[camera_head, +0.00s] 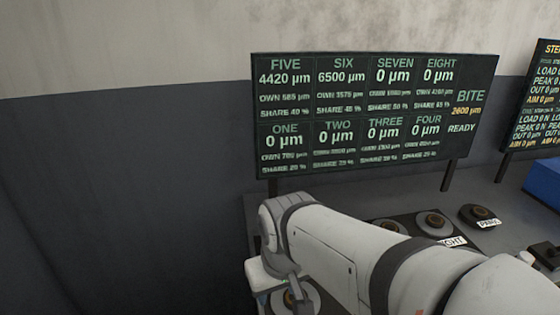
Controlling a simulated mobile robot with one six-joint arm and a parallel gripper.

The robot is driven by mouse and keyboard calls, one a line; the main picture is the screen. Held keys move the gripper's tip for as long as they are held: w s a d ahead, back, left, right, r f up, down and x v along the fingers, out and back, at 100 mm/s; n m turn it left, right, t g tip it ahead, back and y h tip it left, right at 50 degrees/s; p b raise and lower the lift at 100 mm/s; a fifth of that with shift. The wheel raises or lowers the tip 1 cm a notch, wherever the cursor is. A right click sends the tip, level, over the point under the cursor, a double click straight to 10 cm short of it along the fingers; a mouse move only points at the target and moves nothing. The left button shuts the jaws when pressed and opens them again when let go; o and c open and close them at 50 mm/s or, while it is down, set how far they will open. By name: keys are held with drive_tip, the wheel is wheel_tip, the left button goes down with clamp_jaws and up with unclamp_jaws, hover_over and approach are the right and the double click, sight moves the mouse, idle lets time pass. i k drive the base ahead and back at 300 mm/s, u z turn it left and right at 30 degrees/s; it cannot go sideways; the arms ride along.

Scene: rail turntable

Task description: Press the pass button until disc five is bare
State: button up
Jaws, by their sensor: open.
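A dark display board (375,112) shows FIVE at 4420 µm and SIX at 6500 µm. SEVEN, EIGHT and ONE to FOUR read 0 µm. Its right column reads BITE 2600 µm and READY. My gripper (290,296) is at the lower left of the bench, at the end of my arm, partly hidden and open. It is over or beside a round grey disc (312,298); I cannot tell whether they touch. A round button (477,212) with a blurred label stands at the right. I cannot tell which is the pass button.
A dark panel with round discs (433,220) lies behind my arm; one label ends in "GHT". A second display (545,95), a blue box (545,182) and a dark control (546,254) are at the right edge. The board's posts stand at the bench back.

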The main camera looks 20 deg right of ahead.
sight(527, 257)
drive_tip(key=k, duration=1)
drive_tip(key=z, duration=1.7)
drive_tip(key=i, duration=0.8)
drive_tip(key=z, duration=0.15)
